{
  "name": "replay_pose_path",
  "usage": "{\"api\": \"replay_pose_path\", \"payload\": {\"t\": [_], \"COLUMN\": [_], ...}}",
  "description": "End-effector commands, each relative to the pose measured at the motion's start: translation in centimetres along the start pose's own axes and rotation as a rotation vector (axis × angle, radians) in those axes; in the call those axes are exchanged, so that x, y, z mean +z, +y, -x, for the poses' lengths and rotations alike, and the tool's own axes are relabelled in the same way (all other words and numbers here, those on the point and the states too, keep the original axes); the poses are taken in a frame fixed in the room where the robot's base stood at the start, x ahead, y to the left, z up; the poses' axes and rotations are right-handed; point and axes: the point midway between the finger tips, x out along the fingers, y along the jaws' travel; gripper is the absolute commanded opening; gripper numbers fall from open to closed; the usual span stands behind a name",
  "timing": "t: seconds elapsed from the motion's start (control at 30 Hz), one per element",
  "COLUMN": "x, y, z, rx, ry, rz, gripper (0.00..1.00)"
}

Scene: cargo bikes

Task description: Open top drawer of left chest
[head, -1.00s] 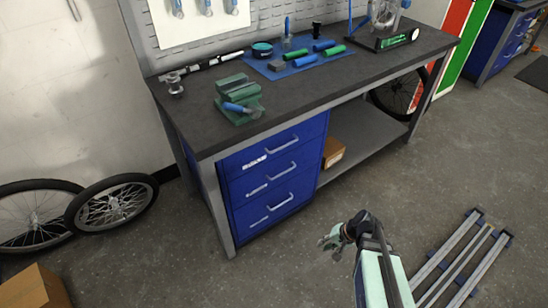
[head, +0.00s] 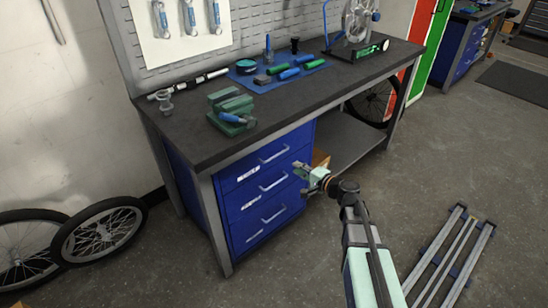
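The left chest (head: 226,216) is a blue unit with three drawers under the near end of the workbench. Its top drawer (head: 240,175) looks shut, with a silver bar handle (head: 274,154) and a white label at its left. The two lower drawers also look shut, each with a similar handle. My gripper (head: 297,176) is in front of the chest's right edge in the picture, right of and a little below the top handle. It appears apart from the handle. Its fingers look spread and empty, though they are small here.
The workbench (head: 190,135) carries a green vise (head: 232,108) and a blue mat with tools. A cardboard box (head: 320,159) sits on the lower shelf right of the chest. Wheels (head: 97,232) lean at the left. A metal rail frame (head: 440,262) lies at lower right. Floor before the drawers is clear.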

Motion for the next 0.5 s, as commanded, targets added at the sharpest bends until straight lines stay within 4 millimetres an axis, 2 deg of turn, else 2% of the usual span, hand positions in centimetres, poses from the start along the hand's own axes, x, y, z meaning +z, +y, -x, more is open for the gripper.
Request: {"api": "replay_pose_path", "payload": {"t": [0.1,0.5], "x": [-0.2,-0.1], "y": [-0.1,0.0], "z": [-2.7,-10.4], "rx": [0.001,0.002], "ry": [-0.003,-0.003], "rz": [0.0,0.001], "gripper": [0.22,0.22]}}
